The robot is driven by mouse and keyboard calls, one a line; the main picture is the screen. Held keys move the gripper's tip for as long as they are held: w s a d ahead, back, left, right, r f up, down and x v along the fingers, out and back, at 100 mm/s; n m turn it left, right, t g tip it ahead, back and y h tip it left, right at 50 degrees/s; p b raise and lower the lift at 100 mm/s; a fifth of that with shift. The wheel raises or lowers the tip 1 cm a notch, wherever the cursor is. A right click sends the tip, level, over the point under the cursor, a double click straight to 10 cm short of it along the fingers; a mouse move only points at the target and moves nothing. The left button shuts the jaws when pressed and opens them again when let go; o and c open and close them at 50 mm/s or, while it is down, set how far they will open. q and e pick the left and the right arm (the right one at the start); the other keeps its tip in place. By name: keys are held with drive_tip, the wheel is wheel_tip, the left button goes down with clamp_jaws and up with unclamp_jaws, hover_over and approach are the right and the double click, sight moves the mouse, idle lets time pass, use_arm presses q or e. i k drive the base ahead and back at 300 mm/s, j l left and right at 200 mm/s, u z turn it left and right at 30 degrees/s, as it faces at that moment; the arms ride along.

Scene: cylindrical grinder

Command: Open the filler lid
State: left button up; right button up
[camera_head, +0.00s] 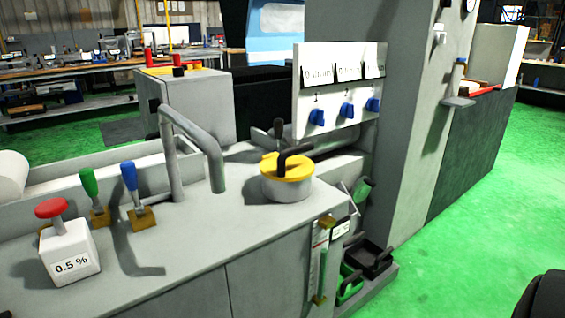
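The filler lid (270,170) is a round yellow cap with a black curved handle (296,153) on top. It sits on a short grey round neck (288,190) on the grey machine top, right of the bent grey pipe. The lid looks seated flat on the neck. Neither of my grippers shows in the head view. A dark rounded shape is cut off at the bottom right corner, and I cannot tell what it is.
A bent grey pipe (205,150) rises left of the lid. A panel with blue knobs (347,110) stands behind it. Green (89,182) and blue (129,177) levers and a red-topped white block (68,250) are at left. Green floor (460,260) is free at right.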

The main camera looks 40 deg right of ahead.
sight(288, 165)
drive_tip(key=i+l, duration=0.1)
drive_tip(key=l, duration=0.4)
drive_tip(key=i+l, duration=0.1)
drive_tip(key=l, duration=0.4)
drive_tip(key=i+l, duration=0.1)
drive_tip(key=l, duration=0.4)
